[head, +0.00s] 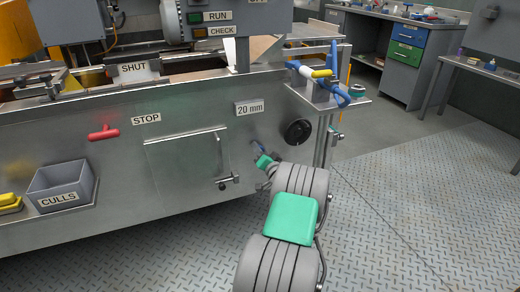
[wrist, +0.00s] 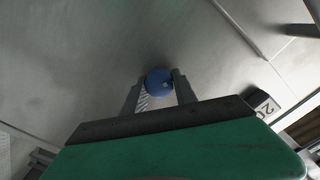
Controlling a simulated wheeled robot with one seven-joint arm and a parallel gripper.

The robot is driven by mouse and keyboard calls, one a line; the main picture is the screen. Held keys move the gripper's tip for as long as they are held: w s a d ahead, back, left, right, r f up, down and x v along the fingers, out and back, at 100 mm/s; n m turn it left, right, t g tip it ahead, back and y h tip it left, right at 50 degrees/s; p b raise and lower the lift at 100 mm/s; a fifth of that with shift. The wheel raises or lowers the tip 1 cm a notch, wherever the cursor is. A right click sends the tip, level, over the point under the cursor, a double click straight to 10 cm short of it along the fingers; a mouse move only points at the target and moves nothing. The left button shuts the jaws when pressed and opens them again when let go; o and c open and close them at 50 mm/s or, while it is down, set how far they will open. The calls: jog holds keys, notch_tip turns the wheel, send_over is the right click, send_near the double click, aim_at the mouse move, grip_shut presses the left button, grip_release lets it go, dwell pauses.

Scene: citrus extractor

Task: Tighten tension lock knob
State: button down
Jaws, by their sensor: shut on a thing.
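The knob (wrist: 159,82) is round and blue and sits on the grey metal panel of the machine. In the wrist view, my gripper (wrist: 159,90) has one finger on each side of it and is shut on it. In the head view, my gripper (head: 259,154) reaches the machine's front panel below the "20 mm" label (head: 249,107). There the knob is mostly hidden behind the gripper and arm. I cannot tell how far the knob is turned.
A black round handwheel (head: 298,132) is just right of my gripper. A panel door with a handle (head: 188,163) is to the left. A shelf (head: 328,100) with blue and yellow tools juts out above right. The floor at right is clear.

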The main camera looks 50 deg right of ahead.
jog(key=m+p, duration=0.2)
jog(key=m, duration=0.4)
jog(key=shift+s+f, duration=0.1)
jog(key=m, duration=0.2)
jog(key=m+p, duration=0.1)
jog(key=m, duration=0.1)
jog(key=m+p, duration=0.1)
jog(key=m, duration=0.1)
jog(key=shift+f, duration=0.25)
jog(key=c, duration=1.3)
grip_release()
jog(key=shift+s, duration=0.1)
jog(key=o, duration=0.3)
jog(key=shift+r, duration=0.1)
jog(key=p+v, duration=0.2)
jog(key=v, duration=0.5)
jog(key=shift+s+a, duration=0.2)
jog(key=shift+s, duration=0.1)
